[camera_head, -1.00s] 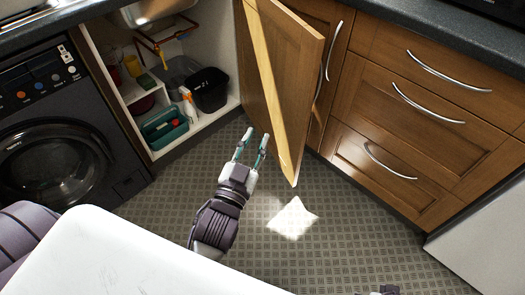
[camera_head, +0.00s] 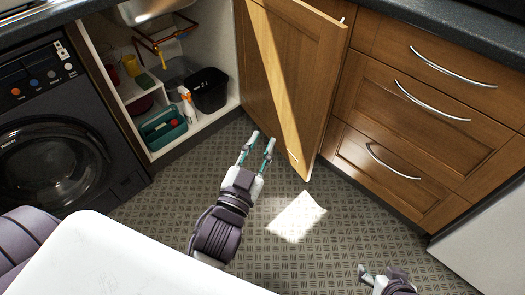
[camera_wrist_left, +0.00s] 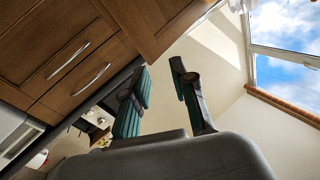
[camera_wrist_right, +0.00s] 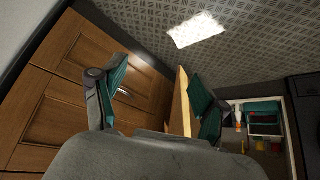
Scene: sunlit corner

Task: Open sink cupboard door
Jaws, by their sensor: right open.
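The sink cupboard door (camera_head: 282,85) is wooden and stands swung wide open to the right in the head view, reaching toward the drawers. The cupboard interior (camera_head: 135,75) shows to its left. My left gripper (camera_head: 256,148) is open and empty in front of the door's lower part, apart from it. In the left wrist view the open fingers (camera_wrist_left: 160,92) have a wooden panel (camera_wrist_left: 165,22) beyond them. My right gripper (camera_head: 375,276) is low at the right, over the floor. Its open fingers (camera_wrist_right: 158,95) show in the right wrist view, with the door's edge (camera_wrist_right: 182,95) beyond them.
Inside the cupboard are a black bin (camera_head: 208,90) and a green caddy (camera_head: 163,129). A dark washing machine (camera_head: 50,150) stands left. Wooden drawers (camera_head: 410,115) with metal handles stand right. The patterned floor (camera_head: 330,245) is clear between.

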